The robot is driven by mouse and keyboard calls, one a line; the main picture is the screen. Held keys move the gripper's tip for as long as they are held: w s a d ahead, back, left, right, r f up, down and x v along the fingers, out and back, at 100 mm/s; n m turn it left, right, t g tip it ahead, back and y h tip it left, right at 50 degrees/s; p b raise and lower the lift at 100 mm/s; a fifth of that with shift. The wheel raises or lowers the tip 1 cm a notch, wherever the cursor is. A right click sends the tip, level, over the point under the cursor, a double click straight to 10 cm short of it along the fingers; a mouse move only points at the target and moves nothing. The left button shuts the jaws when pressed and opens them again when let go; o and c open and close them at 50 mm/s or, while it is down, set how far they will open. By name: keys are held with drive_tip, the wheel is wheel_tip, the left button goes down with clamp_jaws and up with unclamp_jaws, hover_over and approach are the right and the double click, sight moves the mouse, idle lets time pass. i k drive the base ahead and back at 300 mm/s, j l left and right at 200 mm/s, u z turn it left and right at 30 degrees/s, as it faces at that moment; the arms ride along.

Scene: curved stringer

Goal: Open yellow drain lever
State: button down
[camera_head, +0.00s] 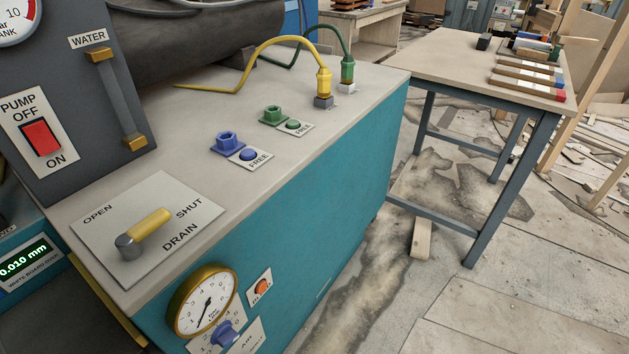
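The yellow drain lever (150,227) sits on a light plate (187,197) at the near left of the bench top. The plate is marked OPEN at its left, SHUT at its upper right and DRAIN at its lower right. The lever's grey pivot (128,246) is at its lower left end, and the yellow handle points up and right, toward the word SHUT. Nothing touches the lever. My gripper is not in view.
Blue (228,143) and green (273,115) sockets and two hoses are farther back. A gauge (203,300) is on the teal front.

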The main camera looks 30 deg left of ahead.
sight(127, 242)
drive_tip(key=j+u, duration=0.1)
drive_tip(key=u, duration=0.35)
drive_tip(key=j+u, duration=0.15)
drive_tip(key=u, duration=0.3)
drive_tip(key=j+u, duration=0.1)
drive_tip(key=u, duration=0.35)
